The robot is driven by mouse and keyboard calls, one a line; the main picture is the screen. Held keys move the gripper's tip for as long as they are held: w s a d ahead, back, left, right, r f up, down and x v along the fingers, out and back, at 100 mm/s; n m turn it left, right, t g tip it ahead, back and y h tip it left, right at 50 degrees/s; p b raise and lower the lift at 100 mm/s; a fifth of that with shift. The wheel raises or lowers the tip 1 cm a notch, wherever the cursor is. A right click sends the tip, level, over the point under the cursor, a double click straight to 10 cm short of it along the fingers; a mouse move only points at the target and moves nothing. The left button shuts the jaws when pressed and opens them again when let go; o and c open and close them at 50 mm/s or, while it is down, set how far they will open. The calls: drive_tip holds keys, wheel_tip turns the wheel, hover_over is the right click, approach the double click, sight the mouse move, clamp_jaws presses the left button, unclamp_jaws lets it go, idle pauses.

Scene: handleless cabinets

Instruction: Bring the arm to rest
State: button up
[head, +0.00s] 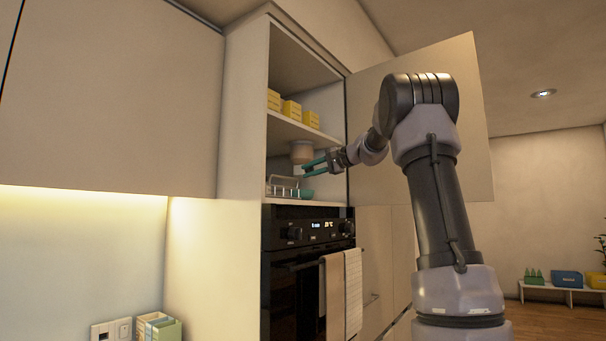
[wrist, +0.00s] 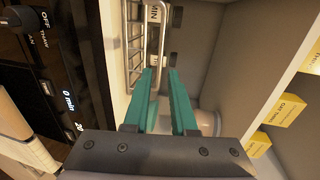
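My gripper (head: 305,169) reaches into the lower compartment of the open tall cabinet (head: 259,150), above the oven. Its two teal fingers also show in the wrist view (wrist: 161,72), apart with a gap between them. No object is clearly gripped. A teal bowl (head: 307,193) stands on the compartment floor just below the fingers. A pale round container (head: 302,152) is behind the fingers; it shows partly in the wrist view (wrist: 208,122), beside the right finger. My arm stretches up from the lower right and bends over toward the cabinet.
A wire rack (head: 282,188) stands left of the bowl. Yellow boxes (head: 291,110) sit on the shelf above. The open cabinet door (head: 474,130) stands behind my arm. Towels (head: 353,290) hang on the oven (head: 290,225) below. The room at right is open.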

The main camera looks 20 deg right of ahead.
idle(0.4)
drive_tip(key=s+a+f+n+g+h, duration=0.15)
drive_tip(key=s+a+f, duration=0.25)
drive_tip(key=s, duration=0.5)
drive_tip(key=s+a+f+n+g+h, duration=0.15)
drive_tip(key=s+a+f, duration=0.25)
drive_tip(key=s, duration=0.5)
drive_tip(key=s+f+n+g+h, duration=0.1)
drive_tip(key=s+f+h, duration=0.1)
drive_tip(key=s+f, duration=0.7)
drive_tip(key=s+d+f+n+g+h, duration=0.1)
drive_tip(key=s+f+n+h, duration=0.1)
drive_tip(key=s+f, duration=0.7)
drive_tip(key=s, duration=0.4)
drive_tip(key=shift+s+d+h, duration=0.2)
drive_tip(key=shift+d+h, duration=0.05)
drive_tip(key=shift+h, duration=0.15)
drive_tip(key=shift+d, duration=0.1)
